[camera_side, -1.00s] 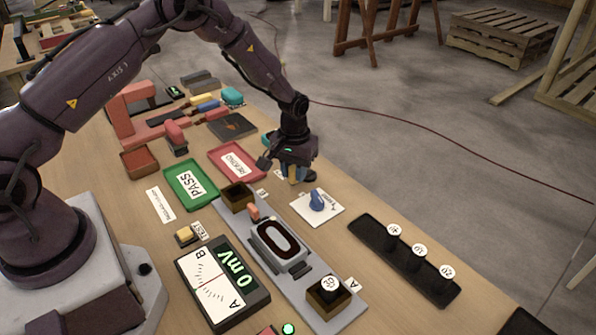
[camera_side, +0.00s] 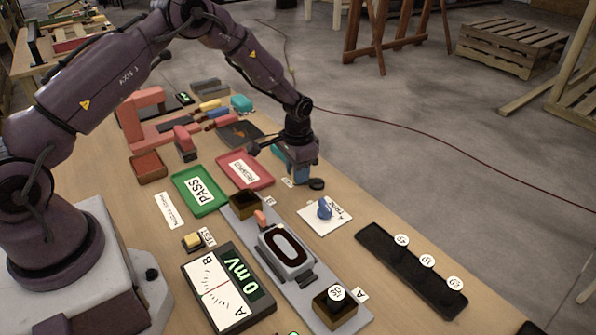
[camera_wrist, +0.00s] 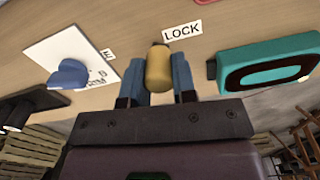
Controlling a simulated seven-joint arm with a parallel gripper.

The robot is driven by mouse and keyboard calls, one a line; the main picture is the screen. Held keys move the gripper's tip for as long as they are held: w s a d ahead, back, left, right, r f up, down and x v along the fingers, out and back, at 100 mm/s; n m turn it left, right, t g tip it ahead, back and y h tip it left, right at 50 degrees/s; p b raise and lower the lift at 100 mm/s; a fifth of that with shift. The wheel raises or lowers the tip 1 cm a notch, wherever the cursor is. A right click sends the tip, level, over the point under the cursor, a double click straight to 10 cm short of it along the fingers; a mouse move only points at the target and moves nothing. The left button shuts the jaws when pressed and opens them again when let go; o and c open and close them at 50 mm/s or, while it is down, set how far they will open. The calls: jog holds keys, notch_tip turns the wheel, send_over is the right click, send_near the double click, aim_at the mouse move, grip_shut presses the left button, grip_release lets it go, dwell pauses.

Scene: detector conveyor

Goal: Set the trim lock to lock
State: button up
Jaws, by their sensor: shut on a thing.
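The trim lock shows in the wrist view as a tan, rounded handle (camera_wrist: 159,68) beside a white LOCK label (camera_wrist: 182,31). My gripper (camera_wrist: 157,75) has its two blue fingers on either side of the handle and is shut on it. In the side view my gripper (camera_side: 302,178) is low over the table, behind the white card with the blue knob, and hides the handle. The blue trim knob (camera_side: 324,208) stands on its white card (camera_side: 314,221); it also shows at the left of the wrist view (camera_wrist: 68,74).
A teal device (camera_wrist: 272,62) lies to the right of the handle in the wrist view. In the side view the red tray (camera_side: 263,179) is left of my gripper, and a black rack (camera_side: 378,246) with numbered pieces is at the right.

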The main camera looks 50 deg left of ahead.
jog(key=shift+w+r, duration=0.1)
dwell(0.3)
jog(key=o, duration=0.9)
notch_tip(320, 180, up, 13)
jog(key=shift+f, duration=0.1)
jog(key=s+d+r+t, duration=0.2)
jog(key=s+r, duration=0.4)
jog(key=s, duration=0.3)
jog(key=s+d+r+n+t, duration=0.1)
jog(key=s+d+r, duration=0.2)
jog(key=s+r, duration=0.4)
jog(key=s+d+r+t, duration=0.2)
jog(key=s+r, duration=0.4)
jog(key=s, duration=0.6)
jog(key=shift+d+r+n+t, duration=0.25)
jog(key=shift+d+n+t, duration=0.05)
jog(key=shift+d, duration=0.2)
